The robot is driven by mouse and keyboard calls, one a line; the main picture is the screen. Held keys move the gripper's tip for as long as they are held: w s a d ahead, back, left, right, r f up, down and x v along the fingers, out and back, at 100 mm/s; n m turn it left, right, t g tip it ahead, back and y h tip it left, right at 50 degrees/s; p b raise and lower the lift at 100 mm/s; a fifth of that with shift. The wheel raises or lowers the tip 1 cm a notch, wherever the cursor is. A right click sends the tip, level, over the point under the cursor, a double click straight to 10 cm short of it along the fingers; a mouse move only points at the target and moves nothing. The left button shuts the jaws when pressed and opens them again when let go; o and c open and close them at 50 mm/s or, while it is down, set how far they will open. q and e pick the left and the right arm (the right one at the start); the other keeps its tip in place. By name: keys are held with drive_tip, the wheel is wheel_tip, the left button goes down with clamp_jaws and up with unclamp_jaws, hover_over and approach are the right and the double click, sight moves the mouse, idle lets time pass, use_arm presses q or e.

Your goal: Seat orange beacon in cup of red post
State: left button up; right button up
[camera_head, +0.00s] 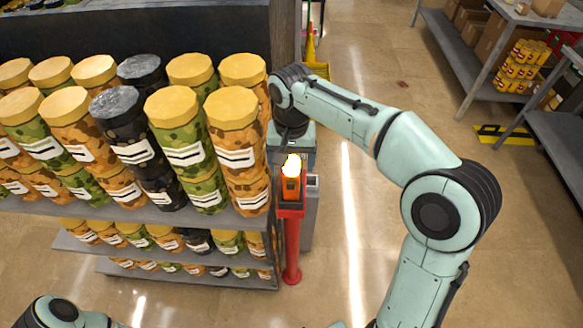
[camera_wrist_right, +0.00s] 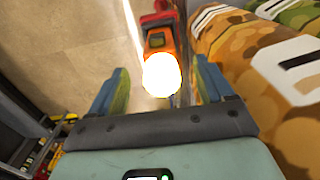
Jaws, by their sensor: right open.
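The orange beacon (camera_head: 291,188), with a bright glowing top, stands about upright at the red cup of the red post (camera_head: 292,250). Its lower end is hidden by the cup rim, so I cannot tell how deep it sits. My right gripper is just behind and above it, its fingers not clear in the head view. In the right wrist view, the gripper (camera_wrist_right: 162,86) is open, with one blue-green finger on each side of the glowing top and visible gaps. The beacon's orange body (camera_wrist_right: 157,39) and the red cup (camera_wrist_right: 158,19) show beyond. My left gripper is out of view.
A shelf (camera_head: 160,212) packed with yellow-lidded and dark jars stands close left of the post; the jars (camera_wrist_right: 245,45) are near one finger in the wrist view. A grey box (camera_head: 311,205) is behind the post. Open floor (camera_head: 345,255) lies to the right.

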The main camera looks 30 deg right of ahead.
wheel_tip(320, 180, up, 9)
drive_tip(key=shift+w+f+p, duration=0.1)
drive_tip(key=shift+f+p, duration=0.1)
drive_tip(key=shift+p, duration=0.6)
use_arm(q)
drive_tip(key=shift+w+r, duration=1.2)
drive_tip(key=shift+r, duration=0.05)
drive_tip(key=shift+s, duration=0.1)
